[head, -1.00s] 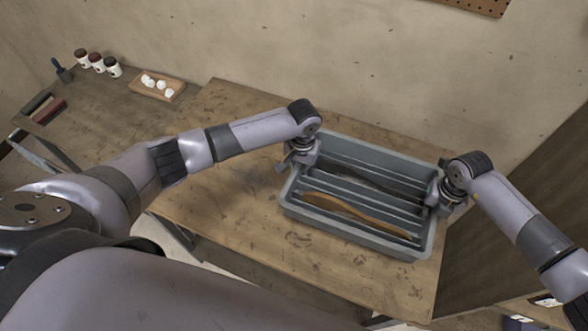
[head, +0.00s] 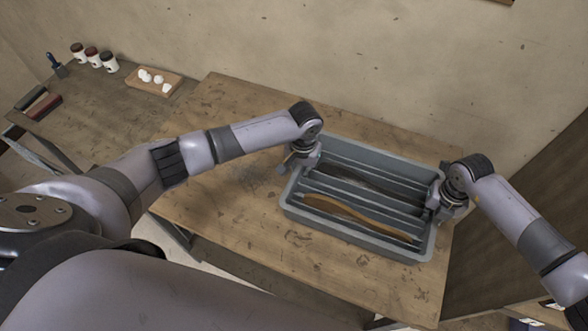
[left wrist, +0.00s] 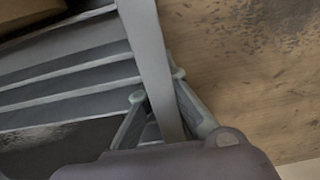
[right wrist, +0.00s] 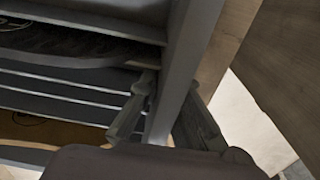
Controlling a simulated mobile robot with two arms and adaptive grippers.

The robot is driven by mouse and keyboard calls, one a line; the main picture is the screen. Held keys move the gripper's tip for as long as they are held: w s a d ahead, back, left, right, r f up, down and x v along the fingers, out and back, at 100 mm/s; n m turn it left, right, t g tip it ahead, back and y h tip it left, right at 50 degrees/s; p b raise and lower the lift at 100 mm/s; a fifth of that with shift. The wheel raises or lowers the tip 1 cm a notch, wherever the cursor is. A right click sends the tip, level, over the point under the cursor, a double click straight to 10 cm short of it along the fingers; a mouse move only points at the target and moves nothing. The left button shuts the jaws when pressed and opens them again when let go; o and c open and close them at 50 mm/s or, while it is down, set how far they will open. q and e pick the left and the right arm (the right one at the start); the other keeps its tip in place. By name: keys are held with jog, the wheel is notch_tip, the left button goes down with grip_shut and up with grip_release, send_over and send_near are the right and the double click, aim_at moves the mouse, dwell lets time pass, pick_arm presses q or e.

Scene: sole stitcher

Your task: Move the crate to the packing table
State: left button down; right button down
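The crate (head: 362,237) is a grey open tray with several inner dividers, over the wooden table (head: 240,215). It looks level; I cannot tell if its base touches the tabletop. A tan curved sole (head: 350,211) and a dark one (head: 360,183) lie in its slots. My left gripper (head: 297,168) straddles the crate's left end wall, which shows between its fingers in the left wrist view (left wrist: 158,85). My right gripper (head: 442,205) straddles the right end wall, with a finger on each side in the right wrist view (right wrist: 170,88). Both look closed on the walls.
A second bench (head: 90,110) at the left holds several jars (head: 93,57), a small wooden tray (head: 153,80) with white pieces and a blue-handled tool (head: 55,65). A wall runs behind. The table is clear left of the crate.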

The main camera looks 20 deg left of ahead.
pick_arm(q)
jog(key=shift+s+d+f+b, duration=0.1)
jog(key=shift+d+f+b, duration=0.25)
jog(key=shift+f+b, duration=0.15)
pick_arm(e)
jog(key=shift+a+f, duration=0.4)
jog(key=shift+f, duration=0.1)
pick_arm(q)
jog(key=c, duration=2.2)
grip_release()
jog(key=shift+r, duration=0.1)
pick_arm(e)
jog(key=c, duration=2.2)
grip_release()
jog(key=shift+s+r, duration=0.1)
pick_arm(q)
jog(key=o, duration=0.4)
jog(key=shift+a, duration=0.15)
pick_arm(e)
jog(key=o, duration=0.4)
jog(key=shift+d, duration=0.2)
pick_arm(q)
jog(key=shift+a, duration=0.1)
pick_arm(e)
jog(key=shift+d, duration=0.1)
pick_arm(q)
jog(key=shift+r, duration=0.1)
